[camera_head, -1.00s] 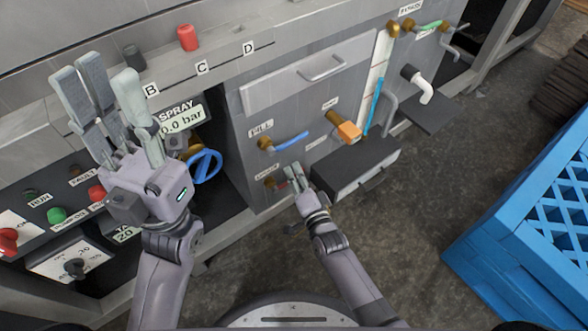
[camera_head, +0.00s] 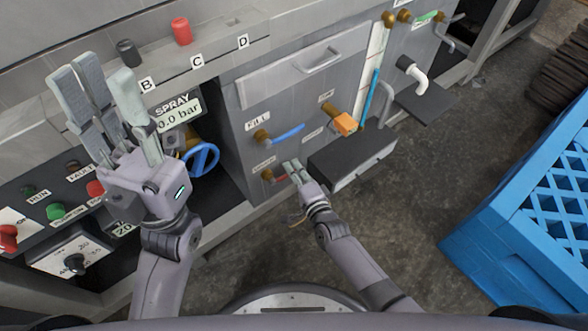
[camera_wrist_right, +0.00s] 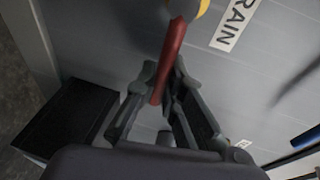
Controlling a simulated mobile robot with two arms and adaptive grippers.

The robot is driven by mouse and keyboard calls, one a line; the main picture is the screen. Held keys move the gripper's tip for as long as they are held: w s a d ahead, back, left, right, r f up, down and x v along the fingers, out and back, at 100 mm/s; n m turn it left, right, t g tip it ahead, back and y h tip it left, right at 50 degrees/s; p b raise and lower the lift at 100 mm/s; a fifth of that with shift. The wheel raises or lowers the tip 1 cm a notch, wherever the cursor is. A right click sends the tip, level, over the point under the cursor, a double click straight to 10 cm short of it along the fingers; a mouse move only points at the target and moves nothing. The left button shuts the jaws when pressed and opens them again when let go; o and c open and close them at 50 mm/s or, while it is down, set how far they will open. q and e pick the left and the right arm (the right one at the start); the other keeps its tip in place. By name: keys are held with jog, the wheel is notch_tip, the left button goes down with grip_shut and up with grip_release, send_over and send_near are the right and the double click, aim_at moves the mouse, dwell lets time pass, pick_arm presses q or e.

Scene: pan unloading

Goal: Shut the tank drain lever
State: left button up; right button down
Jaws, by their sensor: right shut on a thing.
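The drain lever is a red handle (camera_wrist_right: 169,62) on a brass valve low on the grey tank front. In the head view only a short red part of the lever (camera_head: 280,178) shows beside my right gripper (camera_head: 291,166). In the right wrist view the lever runs down between the fingers of my right gripper (camera_wrist_right: 163,78), which is shut on its lower end. A label (camera_wrist_right: 235,24) ending in "RAIN" is beside the valve. My left gripper (camera_head: 100,82) is open and empty, its fingers pointing up in front of the control panel, away from the lever.
The fill valve's blue lever (camera_head: 287,133) is above the drain lever. A blue crate (camera_head: 500,235) stands on the floor at right. The floor between is clear.

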jog(key=shift+f, duration=0.1)
jog(key=c, duration=1.7)
grip_release()
jog(key=shift+o, duration=0.2)
jog(key=v, duration=1.2)
